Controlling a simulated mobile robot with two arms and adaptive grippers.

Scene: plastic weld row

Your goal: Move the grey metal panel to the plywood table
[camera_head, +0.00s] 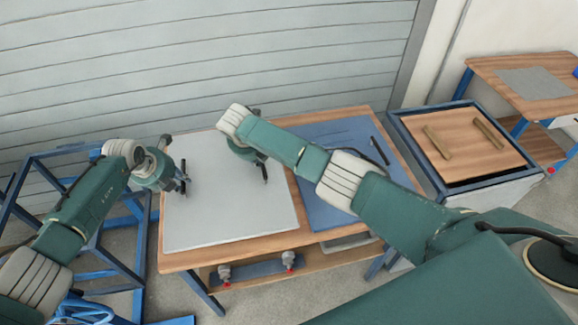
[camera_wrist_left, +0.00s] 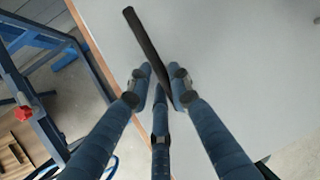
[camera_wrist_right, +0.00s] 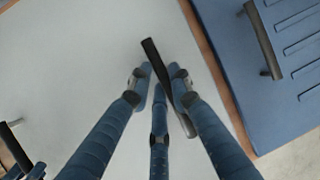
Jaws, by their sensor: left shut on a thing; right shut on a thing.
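The grey metal panel (camera_head: 230,210) lies flat over the left part of a wood-topped table (camera_head: 190,262); I cannot tell whether it touches the top. It has a dark bar handle near each side. My left gripper (camera_head: 182,182) is shut on the left handle (camera_wrist_left: 143,38). My right gripper (camera_head: 260,165) is shut on the right handle (camera_wrist_right: 156,60), and my right arm crosses over the table. I cannot tell which wooden surface is the plywood table; a brown wooden surface with two bar handles (camera_head: 465,145) lies in a dark frame at right.
A blue panel (camera_head: 325,215) with dark handles lies right of the grey panel. A blue metal frame (camera_head: 140,240) stands at left. Another wood-topped table (camera_head: 500,70) with a grey sheet is at far right. A slatted grey wall (camera_head: 200,60) closes the back.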

